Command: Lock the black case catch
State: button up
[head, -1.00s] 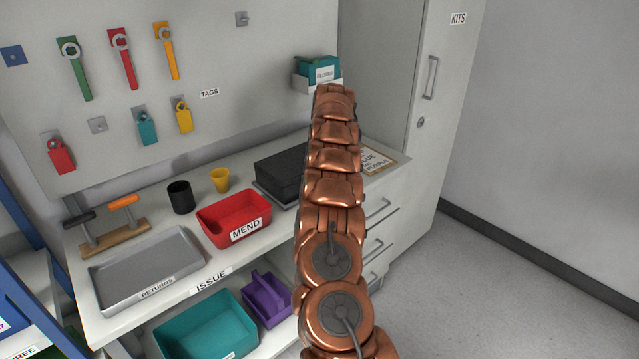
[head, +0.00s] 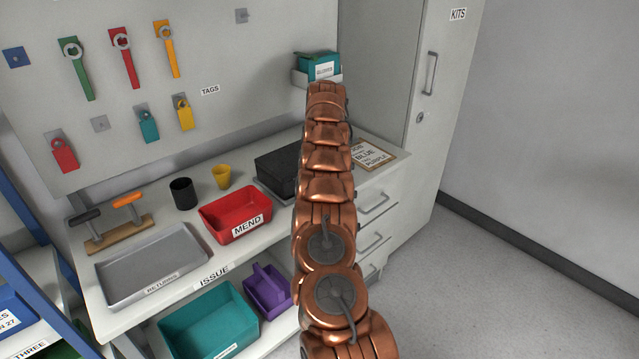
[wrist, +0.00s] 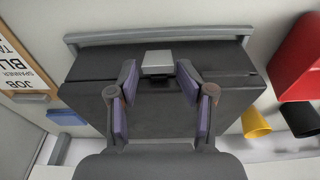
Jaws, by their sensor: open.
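The black case (head: 276,168) sits closed on the worktop, partly hidden behind my arm in the head view. In the wrist view the case (wrist: 85,95) fills the middle. A silver-grey catch (wrist: 157,61) shows at its upper edge in that view. Whether it is latched I cannot tell. My gripper (wrist: 157,72) is open over the case, its two purple-padded fingers spread on either side of the catch, with nothing between them. The height of the fingertips above the case is unclear. In the head view my gripper is hidden behind the arm.
A grey rim (wrist: 100,37) runs along the catch side of the case. The red MEND bin (head: 236,216), yellow cup (head: 221,176) and black cup (head: 183,193) stand beside the case. A framed card (head: 370,156) lies on its other side. A tall cabinet (head: 425,120) stands close by.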

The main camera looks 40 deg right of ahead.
jog(key=shift+w+a, duration=0.1)
jog(key=shift+w, duration=0.05)
jog(key=shift+s+r+p, duration=0.2)
jog(key=shift+r+p, duration=0.2)
jog(key=shift+r, duration=0.6)
jog(key=shift+s+r+p, duration=0.2)
jog(key=shift+r+p, duration=0.2)
jog(key=shift+r, duration=0.6)
jog(key=shift+s+r+p, duration=0.2)
jog(key=shift+r+p, duration=0.2)
jog(key=shift+r, duration=0.6)
